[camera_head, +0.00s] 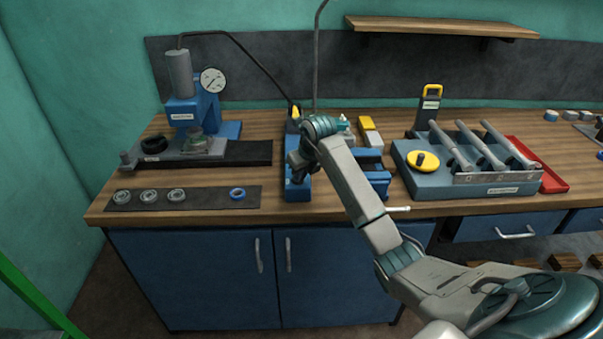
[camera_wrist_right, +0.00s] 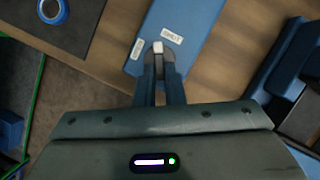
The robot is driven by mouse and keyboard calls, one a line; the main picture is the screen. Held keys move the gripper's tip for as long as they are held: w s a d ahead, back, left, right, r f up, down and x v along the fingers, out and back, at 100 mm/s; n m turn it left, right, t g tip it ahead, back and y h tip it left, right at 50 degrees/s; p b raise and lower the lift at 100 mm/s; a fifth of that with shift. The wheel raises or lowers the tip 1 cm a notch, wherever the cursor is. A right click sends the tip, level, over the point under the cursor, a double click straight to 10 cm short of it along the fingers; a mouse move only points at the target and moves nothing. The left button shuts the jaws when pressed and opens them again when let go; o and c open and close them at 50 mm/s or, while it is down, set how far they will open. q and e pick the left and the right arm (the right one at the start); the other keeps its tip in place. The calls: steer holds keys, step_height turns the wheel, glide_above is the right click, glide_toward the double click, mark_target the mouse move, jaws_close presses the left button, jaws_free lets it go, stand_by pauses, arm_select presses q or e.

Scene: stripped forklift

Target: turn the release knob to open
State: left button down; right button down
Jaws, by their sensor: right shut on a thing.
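The release knob (camera_wrist_right: 158,47) shows as a small pale-topped piece between my right fingertips in the right wrist view. It stands at a blue unit (camera_wrist_right: 192,28) with white labels beside it; their print is too small to read surely. My right gripper (camera_wrist_right: 160,62) is shut on the knob. In the head view my right gripper (camera_head: 298,164) is over the blue unit (camera_head: 297,190) at the bench's middle, and it hides the knob. The knob's turn angle cannot be told. My left gripper is not in view.
A blue press (camera_head: 182,105) with a gauge stands left on the wooden bench (camera_head: 272,150). A dark mat (camera_head: 210,199) holds rings, including a blue ring (camera_head: 237,194). Right stands a grey-blue lever box (camera_head: 440,180) with a yellow knob (camera_head: 423,162), beside a red tray (camera_head: 548,182).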

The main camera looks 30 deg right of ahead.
steer(key=shift+d+n, duration=0.1)
steer(key=shift+n, duration=0.2)
steer(key=n+b, duration=0.1)
steer(key=n+y+b, duration=0.1)
steer(key=n, duration=0.1)
steer(key=shift+d+f, duration=0.1)
steer(key=shift+d, duration=0.15)
steer(key=shift+w+d+n+y+b, duration=0.15)
steer(key=shift+n+y+b, duration=0.4)
steer(key=shift+n, duration=0.35)
steer(key=n, duration=0.1)
steer(key=n+y+b, duration=0.1)
steer(key=n+g+b, duration=0.1)
steer(key=n, duration=0.1)
steer(key=shift+w+d, duration=0.2)
steer(key=shift+d, duration=0.05)
steer(key=shift+w+d+n+g+y+b, duration=0.15)
steer(key=shift+n+g+y+b, duration=0.4)
steer(key=shift+n, duration=0.65)
steer(key=shift+r, duration=0.2)
steer(key=c, duration=1.5)
jaws_free()
